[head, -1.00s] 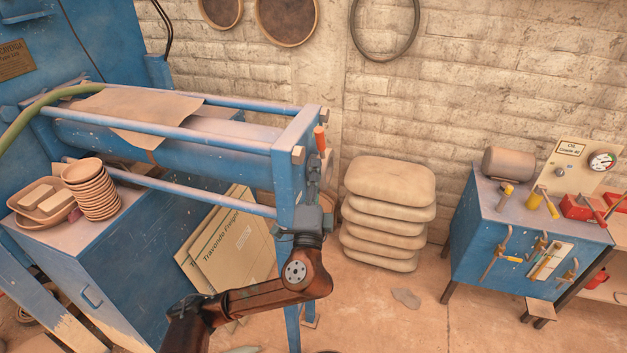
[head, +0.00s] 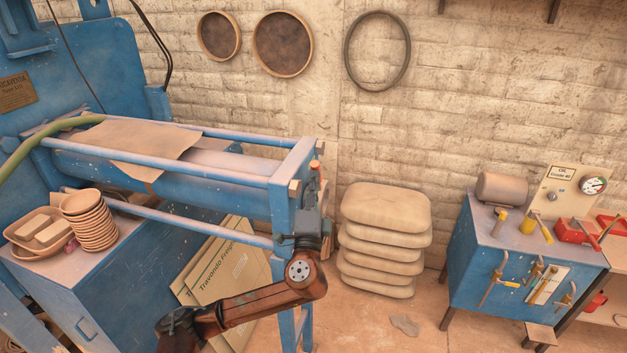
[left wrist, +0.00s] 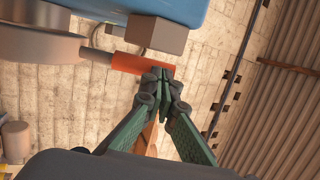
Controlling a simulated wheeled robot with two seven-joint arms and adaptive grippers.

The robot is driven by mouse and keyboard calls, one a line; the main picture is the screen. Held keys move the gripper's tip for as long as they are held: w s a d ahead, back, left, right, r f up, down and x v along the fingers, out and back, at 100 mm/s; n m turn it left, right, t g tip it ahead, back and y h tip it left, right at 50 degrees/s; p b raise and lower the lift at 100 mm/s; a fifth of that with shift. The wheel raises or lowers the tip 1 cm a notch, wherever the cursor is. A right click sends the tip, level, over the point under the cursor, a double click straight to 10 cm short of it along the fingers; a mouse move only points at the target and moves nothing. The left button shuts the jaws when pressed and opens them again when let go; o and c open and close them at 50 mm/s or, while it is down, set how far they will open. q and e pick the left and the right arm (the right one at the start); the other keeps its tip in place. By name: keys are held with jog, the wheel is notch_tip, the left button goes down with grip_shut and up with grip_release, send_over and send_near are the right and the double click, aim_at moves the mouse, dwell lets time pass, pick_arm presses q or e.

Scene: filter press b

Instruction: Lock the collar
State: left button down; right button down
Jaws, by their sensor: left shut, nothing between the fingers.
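The collar's orange handle (head: 315,165) stands up at the right end of the blue press, beside the end plate (head: 285,205). In the left wrist view the orange handle (left wrist: 140,63) sits on a grey rod running left to a round grey part (left wrist: 40,45), which seems to be the collar. In the head view the collar is mostly hidden by the end plate and my gripper. My left gripper (head: 312,190) is just below the handle. In the left wrist view its green fingers (left wrist: 163,76) are shut with nothing between them, tips at the handle's free end; contact is unclear. My right gripper is not in view.
A blue press rail (head: 180,160) runs left from the end plate. Stacked sacks (head: 385,240) stand right of the press by the wall. A blue cabinet (head: 500,260) with tools is farther right. Bowls (head: 88,220) stand on a blue cabinet at left. Floor between is mostly clear.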

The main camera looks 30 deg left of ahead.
aim_at(317, 167)
pick_arm(q)
jog(key=w+p, duration=0.1)
jog(key=r+p, duration=0.1)
jog(key=p, duration=0.1)
jog(key=w+r+g+p, duration=0.1)
jog(key=shift+w+a+r+h+p, duration=0.25)
jog(key=shift+w+a+h+p, duration=0.05)
jog(key=shift+w+h, duration=0.1)
jog(key=x, duration=0.2)
jog(key=shift+w+f+b, duration=0.1)
jog(key=shift+w+b, duration=0.25)
jog(key=shift+w, duration=0.45)
jog(key=shift+s, duration=0.1)
